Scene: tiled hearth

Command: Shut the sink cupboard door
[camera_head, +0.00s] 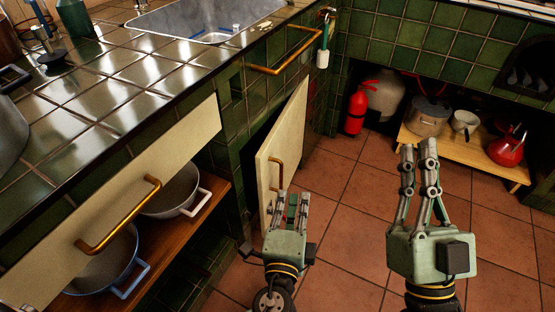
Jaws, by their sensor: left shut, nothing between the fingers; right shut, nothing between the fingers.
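The cream sink cupboard door (284,137) stands ajar below the sink (205,20), swung out from the green-tiled front, with a dark gap behind it. Its brass handle (276,180) is on the outer face, near the free edge. My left gripper (291,197) is shut and empty, in front of the door's lower part and close to the handle; I cannot tell whether it touches. My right gripper (417,148) is shut and empty, to the right of the door over the floor.
A cream front (130,200) with a brass handle is at left, above a wooden shelf (190,220) with pots. A brass rail (285,60) juts below the counter. A red extinguisher (357,108) and low wooden bench (460,150) stand at back. The tiled floor (345,225) is clear.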

